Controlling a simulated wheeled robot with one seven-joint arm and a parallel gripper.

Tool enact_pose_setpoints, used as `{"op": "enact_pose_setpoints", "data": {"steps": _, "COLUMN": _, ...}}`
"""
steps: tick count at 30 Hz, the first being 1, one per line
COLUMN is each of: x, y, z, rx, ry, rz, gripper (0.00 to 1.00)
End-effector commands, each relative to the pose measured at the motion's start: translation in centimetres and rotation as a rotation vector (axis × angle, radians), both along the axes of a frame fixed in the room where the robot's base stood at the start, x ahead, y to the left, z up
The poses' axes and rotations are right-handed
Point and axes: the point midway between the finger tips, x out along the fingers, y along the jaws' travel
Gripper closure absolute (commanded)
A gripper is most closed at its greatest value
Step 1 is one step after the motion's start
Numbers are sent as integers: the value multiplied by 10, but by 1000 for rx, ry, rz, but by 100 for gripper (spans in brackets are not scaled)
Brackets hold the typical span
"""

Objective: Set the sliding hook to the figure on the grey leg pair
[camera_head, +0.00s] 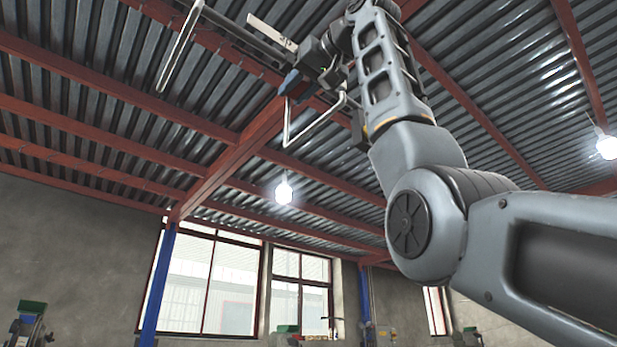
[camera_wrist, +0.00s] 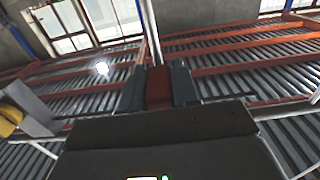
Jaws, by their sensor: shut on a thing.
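My gripper (camera_head: 290,84) is raised high near the roof, at the upper middle of the head view. In the wrist view its two dark blue-grey fingertips (camera_wrist: 157,88) are shut on a red block (camera_wrist: 158,86), which seems to be the sliding hook's body. A pale rod (camera_wrist: 150,32) runs on beyond the block. In the head view a bent pale rod (camera_head: 287,128) hangs below my gripper; I cannot tell whether it belongs to the hook. A pale plate (camera_head: 271,32) with small dark marks is above; I cannot read it. No grey leg pair can be made out.
Another pale rod (camera_head: 178,52) slants down left of my gripper. Red roof beams (camera_head: 232,157) and a lit bulb (camera_head: 284,192) are behind. A grey box-like part (camera_wrist: 28,108) with a yellow piece shows in the wrist view. Machine tops (camera_head: 30,322) show along the bottom.

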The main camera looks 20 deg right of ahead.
Motion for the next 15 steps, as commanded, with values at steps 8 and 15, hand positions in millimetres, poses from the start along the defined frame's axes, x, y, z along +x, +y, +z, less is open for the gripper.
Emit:
{"op": "enact_pose_setpoints", "data": {"steps": 8, "x": -10, "y": 27, "z": 2, "rx": 0, "ry": -4, "rz": 1, "gripper": 100}}
{"op": "enact_pose_setpoints", "data": {"steps": 15, "x": -10, "y": 27, "z": 2, "rx": 2, "ry": -5, "rz": 0, "gripper": 100}}
